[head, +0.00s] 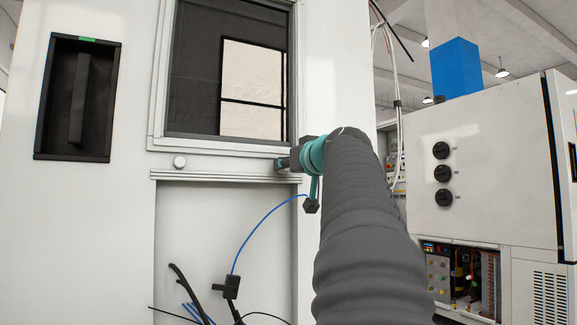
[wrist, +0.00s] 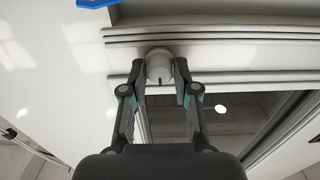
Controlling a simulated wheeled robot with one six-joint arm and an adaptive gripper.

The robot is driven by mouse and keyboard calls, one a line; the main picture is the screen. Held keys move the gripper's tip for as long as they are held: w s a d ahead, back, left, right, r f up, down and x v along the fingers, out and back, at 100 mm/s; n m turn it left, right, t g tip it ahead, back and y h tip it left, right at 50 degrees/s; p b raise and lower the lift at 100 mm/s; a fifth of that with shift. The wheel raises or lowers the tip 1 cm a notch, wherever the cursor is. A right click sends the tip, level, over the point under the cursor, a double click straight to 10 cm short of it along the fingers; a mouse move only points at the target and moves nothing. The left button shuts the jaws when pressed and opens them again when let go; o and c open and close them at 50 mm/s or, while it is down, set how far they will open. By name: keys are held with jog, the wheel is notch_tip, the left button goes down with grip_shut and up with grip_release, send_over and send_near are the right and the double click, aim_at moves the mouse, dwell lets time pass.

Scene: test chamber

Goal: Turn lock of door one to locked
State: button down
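In the wrist view, a round white lock knob (wrist: 158,67) with a small dark mark on its lower edge sits on a pale door frame. The fingers of my gripper (wrist: 160,72) stand on either side of the knob, seemingly with narrow gaps; contact is hard to judge. In the head view, my gripper (head: 284,163) is at the right end of the ledge below the window (head: 252,90), and the knob there is hidden. Another white knob (head: 179,162) shows at the left of that ledge. No door number is readable.
A black recessed handle (head: 78,98) with a green mark is at the left. A blue cable (head: 262,232) and black cables hang below the ledge. A white cabinet (head: 480,165) with black dials stands at the right. A blue piece (wrist: 97,3) shows at the wrist view's top edge.

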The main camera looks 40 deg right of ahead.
jog(key=shift+m, duration=0.3)
jog(key=shift+d+f+m+p, duration=0.1)
jog(key=shift+m+p, duration=1.2)
jog(key=shift+m, duration=3.05)
jog(key=shift+d+f+m+p, duration=0.1)
jog(key=shift+m+p, duration=1.15)
jog(key=shift+m, duration=3.1)
jog(key=c, duration=0.9)
grip_release()
